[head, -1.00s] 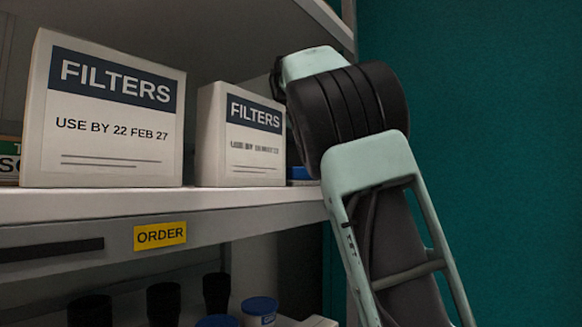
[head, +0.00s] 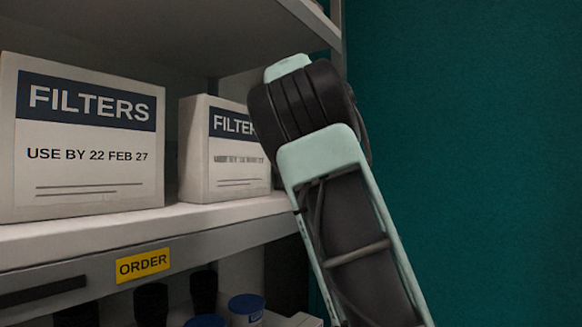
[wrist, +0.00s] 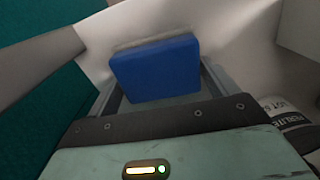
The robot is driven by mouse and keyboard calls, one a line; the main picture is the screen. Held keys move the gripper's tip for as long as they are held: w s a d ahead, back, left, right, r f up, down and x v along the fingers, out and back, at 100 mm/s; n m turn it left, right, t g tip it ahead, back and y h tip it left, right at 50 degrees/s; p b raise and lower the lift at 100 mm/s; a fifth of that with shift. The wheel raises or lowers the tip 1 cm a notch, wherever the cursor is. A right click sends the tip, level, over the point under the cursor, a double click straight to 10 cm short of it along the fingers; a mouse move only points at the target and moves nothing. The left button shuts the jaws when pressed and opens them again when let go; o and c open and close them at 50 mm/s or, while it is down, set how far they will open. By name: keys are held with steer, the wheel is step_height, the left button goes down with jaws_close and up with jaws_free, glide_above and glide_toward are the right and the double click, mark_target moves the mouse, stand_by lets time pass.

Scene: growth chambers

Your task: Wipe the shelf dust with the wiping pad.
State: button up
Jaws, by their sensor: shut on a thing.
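The wiping pad (wrist: 155,72), a blue block with a pale grey layer along its far edge, sits between the fingers of my gripper (wrist: 161,88) in the wrist view. My gripper is shut on it. The white shelf surface (wrist: 232,50) lies beyond and beside the pad; I cannot tell whether the pad touches it. In the head view the shelf (head: 105,232) runs along the left, and my arm hides the gripper and pad at its right end. I cannot make out any dust in either view.
A large filters box (head: 85,170) and a smaller filters box (head: 225,175) stand on the shelf left of my arm. A perlite package (wrist: 292,118) shows at the wrist view's right. Another shelf (head: 270,22) hangs above. Dark and blue-lidded containers (head: 246,308) sit below.

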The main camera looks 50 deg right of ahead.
stand_by(0.3)
step_height(320, 180, up, 6)
steer(key=p, duration=0.6)
